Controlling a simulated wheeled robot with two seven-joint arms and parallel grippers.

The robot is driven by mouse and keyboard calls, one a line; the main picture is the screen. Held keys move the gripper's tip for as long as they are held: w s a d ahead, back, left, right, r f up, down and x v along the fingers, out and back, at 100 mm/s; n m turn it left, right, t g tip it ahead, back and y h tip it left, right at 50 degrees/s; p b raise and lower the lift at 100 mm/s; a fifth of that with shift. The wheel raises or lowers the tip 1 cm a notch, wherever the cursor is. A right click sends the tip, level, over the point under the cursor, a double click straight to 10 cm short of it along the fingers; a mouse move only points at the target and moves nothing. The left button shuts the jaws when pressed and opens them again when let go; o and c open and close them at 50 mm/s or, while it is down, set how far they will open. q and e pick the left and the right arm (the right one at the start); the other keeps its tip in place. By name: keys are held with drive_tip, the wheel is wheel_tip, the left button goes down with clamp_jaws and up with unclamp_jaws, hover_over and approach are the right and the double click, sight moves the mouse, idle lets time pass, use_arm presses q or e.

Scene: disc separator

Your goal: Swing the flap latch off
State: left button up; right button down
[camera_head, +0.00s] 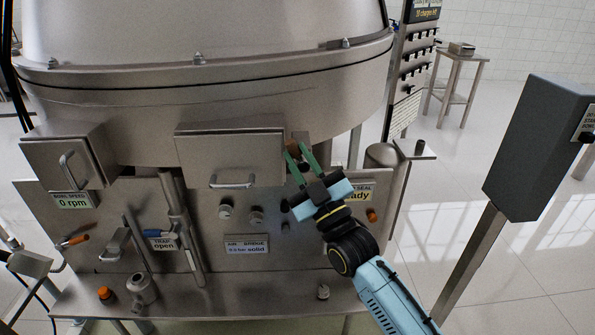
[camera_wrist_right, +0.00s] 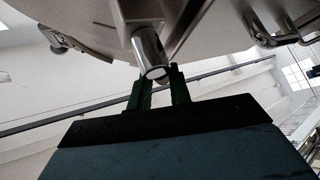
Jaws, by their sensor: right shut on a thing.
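A steel flap (camera_head: 230,150) with a bar handle sits on the front of the machine, below the big drum, and looks shut. At its right edge is a small latch part with a brownish end (camera_head: 292,147), partly covered by my fingers. My right gripper (camera_head: 299,154) reaches up from the lower right, its green fingers shut on this latch part. In the right wrist view, a round steel rod end (camera_wrist_right: 157,72) of the latch lies between the fingertips (camera_wrist_right: 160,78). My left gripper is not in view.
A second box with a handle (camera_head: 68,165) stands to the left. Knobs (camera_head: 256,216), levers and label plates fill the panel below. A grey console on a post (camera_head: 540,135) stands at the right, with open floor between.

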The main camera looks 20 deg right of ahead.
drive_tip(key=m+t+h, duration=0.1)
drive_tip(key=m, duration=0.1)
drive_tip(key=m+t+h+b, duration=0.1)
drive_tip(key=m+h, duration=0.1)
drive_tip(key=shift+d+f+m+h, duration=0.1)
drive_tip(key=shift+d+m+h, duration=0.1)
drive_tip(key=shift+m+h, duration=0.15)
drive_tip(key=shift+s+d+m+t+h+b, duration=0.15)
drive_tip(key=shift+m+h+b, duration=0.1)
drive_tip(key=shift+m+h, duration=0.7)
drive_tip(key=shift+w+d+m+t+h+b, duration=0.1)
drive_tip(key=shift+m+h+b, duration=0.15)
drive_tip(key=shift+m+h, duration=0.7)
drive_tip(key=shift+s+d+m+t+h+b, duration=0.15)
drive_tip(key=shift+m+h+b, duration=0.1)
drive_tip(key=shift+m+h, duration=0.65)
drive_tip(key=shift+a+m, duration=0.1)
drive_tip(key=shift+m, duration=0.25)
drive_tip(key=c, duration=1.3)
unclamp_jaws()
drive_tip(key=d+b+v, duration=0.1)
drive_tip(key=b+v, duration=0.1)
drive_tip(key=v, duration=1.1)
drive_tip(key=shift+a, duration=0.5)
